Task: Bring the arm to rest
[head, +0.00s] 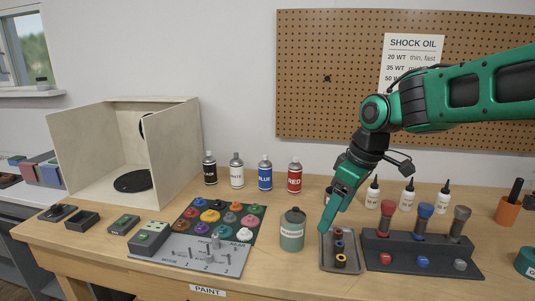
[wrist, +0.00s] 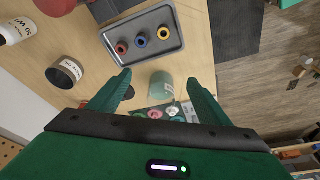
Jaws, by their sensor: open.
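My green gripper (head: 326,222) hangs from the arm with its fingers pointing down, just left of the grey tray (head: 327,262) and right of the green labelled jar (head: 292,233). In the wrist view its two fingers (wrist: 158,82) are spread apart with nothing held between them. The jar (wrist: 161,88) shows beyond the gap between the fingers. The tray (wrist: 173,31) holds a red, a blue and a yellow ring-shaped part. I cannot tell from the frames whether a fingertip touches the tray.
A dark stand (head: 425,252) with three shocks is right of the tray. Oil bottles (head: 407,195) stand behind it. Paint cans (head: 265,175), a parts mat (head: 222,207) and a spray booth (head: 90,160) are to the left.

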